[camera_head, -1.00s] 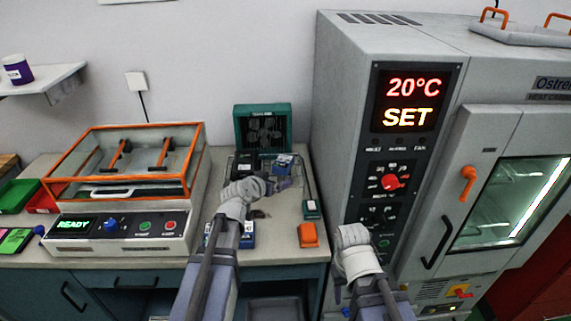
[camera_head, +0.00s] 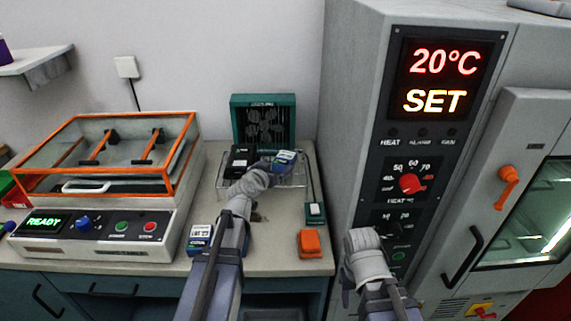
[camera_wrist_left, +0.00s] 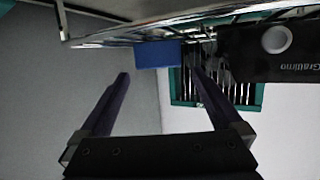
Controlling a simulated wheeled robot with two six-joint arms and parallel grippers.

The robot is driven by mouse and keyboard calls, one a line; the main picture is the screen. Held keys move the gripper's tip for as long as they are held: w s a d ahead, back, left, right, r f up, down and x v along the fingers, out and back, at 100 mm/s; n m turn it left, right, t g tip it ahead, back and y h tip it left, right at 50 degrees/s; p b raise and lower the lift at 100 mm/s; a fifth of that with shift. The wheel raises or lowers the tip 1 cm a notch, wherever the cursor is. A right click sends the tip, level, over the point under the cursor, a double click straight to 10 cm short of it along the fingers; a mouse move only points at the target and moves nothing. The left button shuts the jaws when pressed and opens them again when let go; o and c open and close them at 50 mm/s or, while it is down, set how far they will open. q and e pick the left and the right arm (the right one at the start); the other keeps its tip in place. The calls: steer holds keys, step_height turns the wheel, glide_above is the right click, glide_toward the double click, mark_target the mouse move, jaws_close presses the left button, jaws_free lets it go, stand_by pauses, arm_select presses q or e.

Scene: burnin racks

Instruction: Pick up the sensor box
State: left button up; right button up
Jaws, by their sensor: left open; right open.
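A blue box with a pale label on top, which I take for the sensor box (camera_head: 285,156), sits on the wire rack (camera_head: 292,180) beside a black box (camera_head: 240,160). My left gripper (camera_head: 280,167) is right at the blue box, its fingers partly hidden in the head view. In the left wrist view the open fingers (camera_wrist_left: 159,76) point towards a blue block (camera_wrist_left: 158,54), seemingly the same box, with no grip on it visible. A second blue labelled box (camera_head: 200,238) stands on the bench by my left forearm. My right arm shows at lower right, its fingers hidden.
A teal fan unit (camera_head: 263,121) stands behind the rack. An orange block (camera_head: 309,244) and a small green device (camera_head: 315,212) lie on the bench (camera_head: 275,255). A glass-lidded machine (camera_head: 100,225) is at left, a tall oven (camera_head: 352,130) at right.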

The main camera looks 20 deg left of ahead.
mark_target(283, 160)
arm_select(q)
steer(key=shift+b+x, duration=1.05)
steer(key=shift+x, duration=2.9)
steer(key=shift+r, duration=0.2)
steer(key=shift+c, duration=0.6)
steer(key=c, duration=1.5)
steer(key=shift+o, duration=0.2)
step_height(283, 160, up, 14)
steer(key=p, duration=1.4)
